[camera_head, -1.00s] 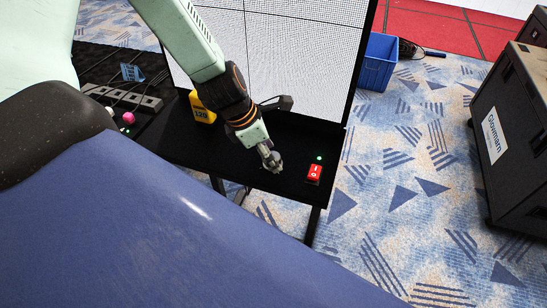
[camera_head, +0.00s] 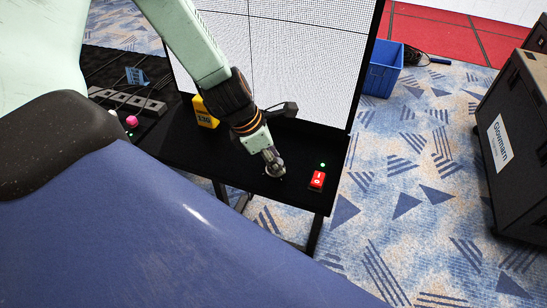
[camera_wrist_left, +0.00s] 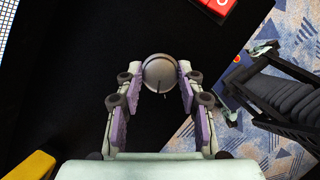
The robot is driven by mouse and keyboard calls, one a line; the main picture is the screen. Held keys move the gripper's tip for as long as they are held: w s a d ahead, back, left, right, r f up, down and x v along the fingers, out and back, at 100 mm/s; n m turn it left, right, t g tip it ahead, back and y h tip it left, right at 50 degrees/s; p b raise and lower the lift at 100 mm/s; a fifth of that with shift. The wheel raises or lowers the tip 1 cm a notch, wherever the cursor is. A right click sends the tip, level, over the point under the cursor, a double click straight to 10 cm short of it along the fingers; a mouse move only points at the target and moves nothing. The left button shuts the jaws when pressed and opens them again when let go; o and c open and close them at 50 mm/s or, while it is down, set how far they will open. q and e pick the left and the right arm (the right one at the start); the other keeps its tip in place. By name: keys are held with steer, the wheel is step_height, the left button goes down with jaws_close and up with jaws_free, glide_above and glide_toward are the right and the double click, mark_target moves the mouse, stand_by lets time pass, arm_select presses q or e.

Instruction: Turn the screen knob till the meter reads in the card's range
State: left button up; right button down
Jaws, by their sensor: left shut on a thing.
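The knob (camera_wrist_left: 160,72) is a round grey disc with a dark pointer line; it sits on the black desk. My left gripper (camera_head: 273,168) is closed around it, and in the left wrist view its purple-padded fingers (camera_wrist_left: 157,88) press on both sides of the disc. The yellow meter (camera_head: 206,112) stands on the desk left of the gripper, below the screen; its number is small and I cannot read it surely. Its edge shows in the left wrist view (camera_wrist_left: 30,166). I cannot make out the card.
The large screen (camera_head: 290,65) rises behind the desk. A red switch (camera_head: 317,180) with a green light lies right of the gripper. Power strips (camera_head: 140,101) and a blue item (camera_head: 136,76) are at left. A blue crate (camera_head: 382,68) and dark case (camera_head: 520,140) stand on the floor.

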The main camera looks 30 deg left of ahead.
arm_select(q)
steer(key=shift+s+m, duration=0.1)
steer(key=shift+m, duration=0.3)
steer(key=m+g+h+p, duration=0.1)
steer(key=m+p, duration=0.1)
steer(key=m, duration=0.1)
steer(key=shift+m, duration=0.4)
steer(key=m+g+p, duration=0.1)
steer(key=m+g, duration=0.1)
steer(key=m, duration=0.2)
steer(key=shift+a+h, duration=0.1)
steer(key=shift+h, duration=0.2)
steer(key=m, duration=0.1)
steer(key=m+g, duration=0.1)
steer(key=m, duration=0.1)
steer(key=m+g, duration=0.1)
steer(key=m, duration=0.1)
steer(key=shift+w+f+p, duration=0.1)
steer(key=shift+w+p, duration=0.2)
steer(key=m+g, duration=0.1)
steer(key=m, duration=0.2)
steer(key=m+y, duration=0.1)
steer(key=m, duration=0.2)
steer(key=shift+w+g+y, duration=0.15)
steer(key=shift+g+y, duration=0.15)
steer(key=shift+g, duration=0.1)
steer(key=shift+m, duration=0.3)
steer(key=o, duration=1.2)
steer(key=shift+w, duration=0.1)
